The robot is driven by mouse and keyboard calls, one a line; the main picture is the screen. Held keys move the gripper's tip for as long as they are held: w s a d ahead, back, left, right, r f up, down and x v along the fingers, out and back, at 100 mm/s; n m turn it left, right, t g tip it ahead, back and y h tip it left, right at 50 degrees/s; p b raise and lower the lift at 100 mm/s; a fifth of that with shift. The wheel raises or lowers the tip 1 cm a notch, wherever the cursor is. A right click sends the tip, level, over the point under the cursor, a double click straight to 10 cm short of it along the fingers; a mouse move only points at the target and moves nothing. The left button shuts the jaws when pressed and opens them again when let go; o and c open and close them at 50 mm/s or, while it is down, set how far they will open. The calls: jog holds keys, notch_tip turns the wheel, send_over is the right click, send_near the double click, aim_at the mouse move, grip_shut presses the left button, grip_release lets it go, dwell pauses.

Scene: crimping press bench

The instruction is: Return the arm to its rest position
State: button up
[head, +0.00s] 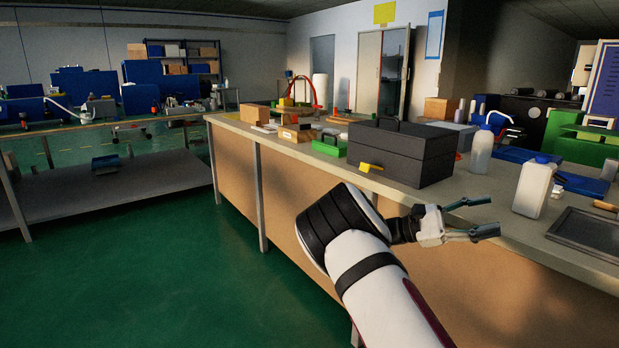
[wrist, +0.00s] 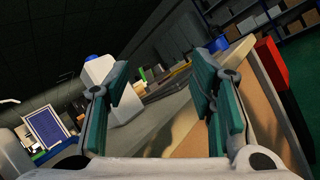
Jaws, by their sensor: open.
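My gripper (head: 484,217) is open and empty in the head view. It is at the front edge of the bench (head: 478,187), with its fingers pointing right, toward the white bottle with a blue cap (head: 533,188). A gap shows between the fingertips and that bottle. My arm comes up from the bottom of the head view and bends right to the gripper. In the wrist view the two green-padded fingers (wrist: 160,100) are spread apart with nothing between them. A white bottle (wrist: 100,72) shows behind the left finger there.
A dark grey toolbox (head: 400,152) stands on the bench left of my gripper. Another white bottle (head: 482,150) stands behind it. A dark tray (head: 588,235) lies at the right. Small boxes (head: 297,134) and tools crowd the far end. Green floor (head: 150,270) at left is clear.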

jog(key=s+d+m+y, duration=0.3)
jog(key=s+y, duration=0.8)
jog(key=s, duration=0.7)
jog(key=s+a+f+m+t+y, duration=0.15)
jog(key=s+a+t+y, duration=0.35)
jog(key=s+a, duration=0.6)
jog(key=s+a+m+t+y, duration=0.2)
jog(key=s+a+t+y, duration=0.25)
jog(key=s+a, duration=0.65)
notch_tip(320, 180, up, 37)
jog(key=s+d+t+p, duration=0.2)
jog(key=t+p, duration=0.1)
jog(key=p, duration=3.2)
jog(key=shift+s+d+t+p, duration=0.2)
jog(key=shift+s+t+p, duration=0.1)
jog(key=shift+t+p, duration=0.05)
jog(key=shift+y, duration=0.25)
